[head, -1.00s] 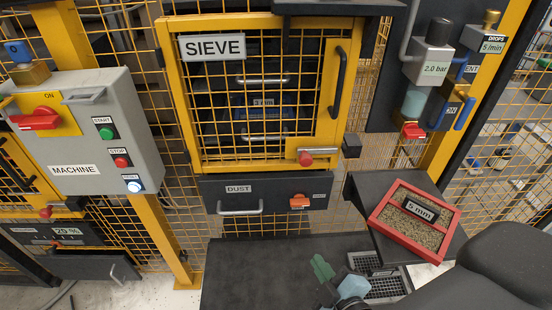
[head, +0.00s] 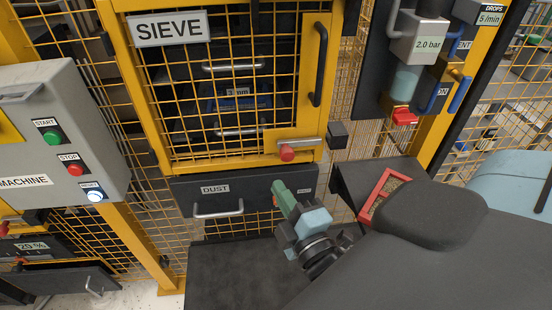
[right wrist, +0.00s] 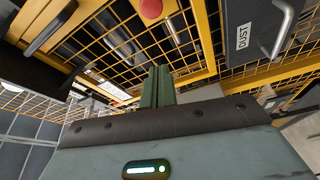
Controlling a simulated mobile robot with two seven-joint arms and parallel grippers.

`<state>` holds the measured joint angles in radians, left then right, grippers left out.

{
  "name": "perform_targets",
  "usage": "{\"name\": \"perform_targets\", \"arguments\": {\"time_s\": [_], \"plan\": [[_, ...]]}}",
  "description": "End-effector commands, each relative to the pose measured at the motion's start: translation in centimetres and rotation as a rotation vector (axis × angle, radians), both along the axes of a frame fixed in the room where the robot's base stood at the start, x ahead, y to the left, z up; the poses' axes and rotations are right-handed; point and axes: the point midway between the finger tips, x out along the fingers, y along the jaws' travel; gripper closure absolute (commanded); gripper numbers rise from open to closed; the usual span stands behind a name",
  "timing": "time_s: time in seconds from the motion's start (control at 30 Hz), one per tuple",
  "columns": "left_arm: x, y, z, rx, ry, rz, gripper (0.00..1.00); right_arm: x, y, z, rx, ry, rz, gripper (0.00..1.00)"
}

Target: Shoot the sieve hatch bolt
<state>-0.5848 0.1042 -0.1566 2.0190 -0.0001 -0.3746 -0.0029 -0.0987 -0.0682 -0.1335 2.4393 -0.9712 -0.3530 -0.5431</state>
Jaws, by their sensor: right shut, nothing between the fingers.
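The sieve hatch (head: 165,110) is a yellow frame with mesh, lying against its surround under the SIEVE sign (head: 170,28). Its bolt (head: 300,142) is a silver bar with a red knob (head: 287,153) at the lower right corner. A dark block (head: 337,135) sits right of the bar, with a small gap between them. My right gripper (head: 280,188) is shut and empty, its green fingers below the knob and in front of the dust drawer. In the right wrist view the fingers (right wrist: 158,86) point toward the hatch, with the red knob (right wrist: 150,9) beyond them. My left gripper is out of view.
The dark dust drawer (head: 240,195) with a silver handle is below the hatch. A red-framed tray (head: 378,195) stands right, partly hidden by my arm. The grey machine box (head: 65,130) is left. A vertical black handle (head: 320,65) stands out from the hatch.

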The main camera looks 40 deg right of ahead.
Motion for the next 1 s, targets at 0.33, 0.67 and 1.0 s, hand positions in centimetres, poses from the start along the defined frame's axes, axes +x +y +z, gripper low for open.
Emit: {"name": "perform_targets", "arguments": {"time_s": [0.33, 0.67, 1.0], "plan": [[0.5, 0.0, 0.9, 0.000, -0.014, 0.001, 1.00, 1.9, -0.4, 0.4, 0.000, -0.004, 0.002, 1.00], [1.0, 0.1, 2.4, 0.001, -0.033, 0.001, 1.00, 7.2, -1.6, 0.9, 0.000, -0.004, 0.001, 1.00], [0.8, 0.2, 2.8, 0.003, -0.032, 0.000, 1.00, 8.8, -3.7, 0.3, 0.000, 0.003, 0.000, 1.00]]}}
